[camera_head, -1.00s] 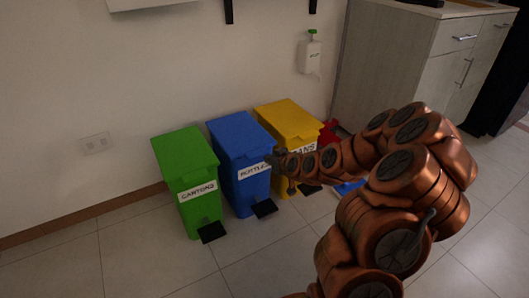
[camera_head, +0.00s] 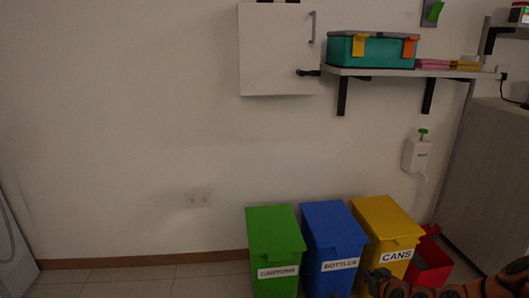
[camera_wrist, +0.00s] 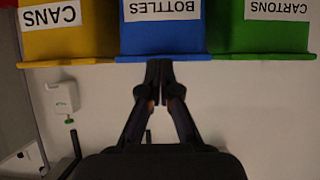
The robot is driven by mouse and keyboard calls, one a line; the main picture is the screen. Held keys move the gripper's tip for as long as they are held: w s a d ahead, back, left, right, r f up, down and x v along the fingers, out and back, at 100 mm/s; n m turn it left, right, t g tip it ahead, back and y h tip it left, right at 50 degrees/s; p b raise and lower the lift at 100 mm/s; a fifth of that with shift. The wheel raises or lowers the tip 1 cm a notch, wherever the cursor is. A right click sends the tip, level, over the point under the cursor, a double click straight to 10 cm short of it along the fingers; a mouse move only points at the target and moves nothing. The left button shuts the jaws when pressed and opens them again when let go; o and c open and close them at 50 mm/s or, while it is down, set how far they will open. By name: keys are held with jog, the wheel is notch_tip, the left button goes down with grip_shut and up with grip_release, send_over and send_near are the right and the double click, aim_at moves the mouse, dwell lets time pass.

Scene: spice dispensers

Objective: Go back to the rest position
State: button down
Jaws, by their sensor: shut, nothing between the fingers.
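My gripper (camera_wrist: 162,80) is shut and empty in the wrist view, its two dark fingertips together in front of the blue bin (camera_wrist: 162,35). That view is upside down. In the head view, part of my copper arm and dark gripper (camera_head: 376,277) show at the bottom right, in front of the bins. The arm is mostly cut off by the picture's lower edge. No rest position is marked in either view.
Green CARTONS (camera_head: 275,238), blue BOTTLES (camera_head: 333,232) and yellow CANS (camera_head: 387,222) bins stand in a row with lids down. A red container (camera_head: 430,262) is beside them. A wall shelf (camera_head: 415,73) holds a teal toolbox (camera_head: 365,49). A dispenser (camera_head: 417,155) hangs below. Floor at left is clear.

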jog(key=s+a+r+n+g+y+p, duration=0.1)
jog(key=s+a+r+g+p, duration=0.2)
jog(key=s+a+r+p, duration=0.45)
jog(key=s+a+r+n+g+p, duration=0.1)
jog(key=s+a+r+g+p, duration=0.25)
jog(key=r+p, duration=0.8)
jog(key=s+a+r+m+g+p, duration=0.1)
jog(key=s+a+r+g+p, duration=0.1)
jog(key=s+r+p, duration=0.5)
jog(key=s+a+r+m+g+h+p, duration=0.1)
jog(key=s+r+g+p, duration=0.2)
jog(key=r, duration=1.5)
jog(key=s+a+r+g+p, duration=0.2)
jog(key=s+r+p, duration=1)
jog(key=s, duration=0.5)
jog(key=shift+s+a+r+m+h, duration=0.15)
jog(key=shift+s+a+m+h, duration=0.15)
jog(key=shift+m+h, duration=0.1)
